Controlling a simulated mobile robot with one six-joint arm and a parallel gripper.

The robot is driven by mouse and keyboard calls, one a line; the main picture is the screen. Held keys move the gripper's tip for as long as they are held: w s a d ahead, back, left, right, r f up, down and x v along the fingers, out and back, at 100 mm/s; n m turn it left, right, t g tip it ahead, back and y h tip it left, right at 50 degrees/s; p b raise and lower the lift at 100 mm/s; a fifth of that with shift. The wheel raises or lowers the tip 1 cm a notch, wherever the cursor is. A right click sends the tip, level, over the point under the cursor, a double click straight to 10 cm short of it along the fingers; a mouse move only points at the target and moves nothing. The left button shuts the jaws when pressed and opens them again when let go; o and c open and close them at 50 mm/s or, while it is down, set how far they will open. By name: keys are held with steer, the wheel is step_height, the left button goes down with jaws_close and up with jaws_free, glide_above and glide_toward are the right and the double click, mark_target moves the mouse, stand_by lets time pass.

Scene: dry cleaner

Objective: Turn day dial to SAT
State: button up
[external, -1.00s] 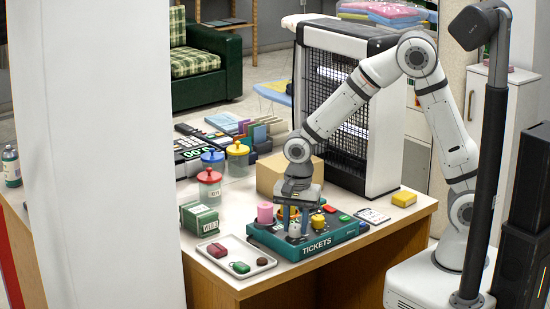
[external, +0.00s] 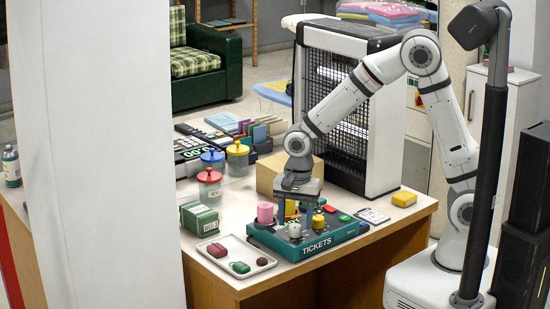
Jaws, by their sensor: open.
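A teal control panel marked TICKETS (external: 318,245) sits at the front of the white counter. It carries a cream knob (external: 294,230), a mustard knob (external: 318,221), a pink cylinder (external: 265,213) and several small coloured buttons. I cannot tell which one is the day dial, and no day mark on the panel is readable. My gripper (external: 295,212) points down just above the cream knob, open, with its fingers apart. A yellow part shows between the fingers. A green box (external: 200,218) with a small white label stands left of the panel; its lettering is too small to read surely.
A white tray (external: 213,258) with small items lies front left. Jars with red (external: 209,187), blue and yellow lids stand behind. A cardboard box (external: 268,175) and a tall grilled heater-like unit (external: 347,100) stand behind my gripper. A yellow block (external: 404,199) lies at right.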

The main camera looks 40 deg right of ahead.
mark_target(298, 226)
step_height(298, 226, up, 6)
steer(key=shift+s+d+r, duration=0.1)
steer(key=shift+s+r, duration=0.05)
stand_by(0.4)
steer(key=shift+d+r, duration=0.1)
steer(key=shift+d, duration=0.1)
steer(key=s+d+r+n+t+p, duration=0.1)
steer(key=d+r+n, duration=0.2)
steer(key=d, duration=0.5)
steer(key=s+d+r+n, duration=0.1)
steer(key=d+r+n, duration=0.15)
steer(key=d, duration=0.55)
steer(key=s+d+r+n+t+p, duration=0.1)
steer(key=s+d+r+n, duration=0.1)
steer(key=s+d+n, duration=0.3)
steer(key=s+d, duration=0.3)
steer(key=d, duration=0.2)
steer(key=shift+s+d, duration=0.2)
steer(key=shift+d, duration=0.15)
